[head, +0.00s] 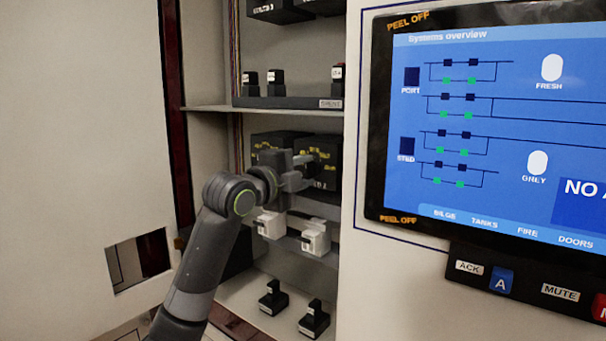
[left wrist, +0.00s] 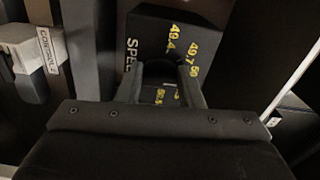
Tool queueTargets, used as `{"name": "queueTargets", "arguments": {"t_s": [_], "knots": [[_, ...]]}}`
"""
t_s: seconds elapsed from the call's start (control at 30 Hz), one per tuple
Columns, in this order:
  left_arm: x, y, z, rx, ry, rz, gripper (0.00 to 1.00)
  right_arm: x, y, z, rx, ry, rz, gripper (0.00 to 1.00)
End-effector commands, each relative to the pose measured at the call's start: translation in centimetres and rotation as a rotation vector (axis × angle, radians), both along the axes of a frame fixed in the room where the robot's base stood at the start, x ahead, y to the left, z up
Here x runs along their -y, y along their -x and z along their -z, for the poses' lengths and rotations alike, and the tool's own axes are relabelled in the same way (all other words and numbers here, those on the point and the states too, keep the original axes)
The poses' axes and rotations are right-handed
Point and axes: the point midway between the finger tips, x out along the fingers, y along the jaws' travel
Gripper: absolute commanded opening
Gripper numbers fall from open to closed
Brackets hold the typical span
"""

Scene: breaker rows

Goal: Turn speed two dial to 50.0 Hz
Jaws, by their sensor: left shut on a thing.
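The speed two dial's black box (head: 326,171) stands on the cabinet's middle shelf, with yellow scale marks and part of a white label ending in "D 2". It also shows in the left wrist view (left wrist: 150,30), where yellow figures such as 49.4 and 49.7 can be read, with others partly covered. My left gripper (head: 303,174) is in front of this box, shut on the dial's knob. In the left wrist view the fingers (left wrist: 163,85) stand on either side of the knob, which is mostly hidden, so the pointer's setting cannot be read. My right gripper is not in view.
A similar black dial box (head: 268,140) sits just left, partly behind my arm. White switch blocks (head: 316,238) are just below, and black switches (head: 314,320) stand on the bottom shelf. A wall screen (head: 480,130) is at right, an open door panel (head: 80,130) at left.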

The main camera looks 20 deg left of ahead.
Motion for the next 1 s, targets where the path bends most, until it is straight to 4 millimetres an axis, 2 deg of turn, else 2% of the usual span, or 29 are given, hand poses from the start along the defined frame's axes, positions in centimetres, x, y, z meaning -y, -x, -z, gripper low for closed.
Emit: {"name": "queueTargets", "arguments": {"t_s": [0.3,0.7,0.73,0.87,1.0], "knots": [[0.01,-0.02,0.13,0.023,-0.075,0.001,0.11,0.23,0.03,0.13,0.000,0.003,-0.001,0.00],[0.00,-0.03,0.13,0.025,-0.079,0.000,0.11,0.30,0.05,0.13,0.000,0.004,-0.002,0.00],[0.00,-0.03,0.13,0.025,-0.079,0.000,0.36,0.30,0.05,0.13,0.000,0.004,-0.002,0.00],[0.01,-0.02,0.11,0.026,-0.079,0.000,0.53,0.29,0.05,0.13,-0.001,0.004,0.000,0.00],[0.00,-0.02,0.05,0.026,-0.079,0.000,0.55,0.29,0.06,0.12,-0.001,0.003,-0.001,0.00]]}}
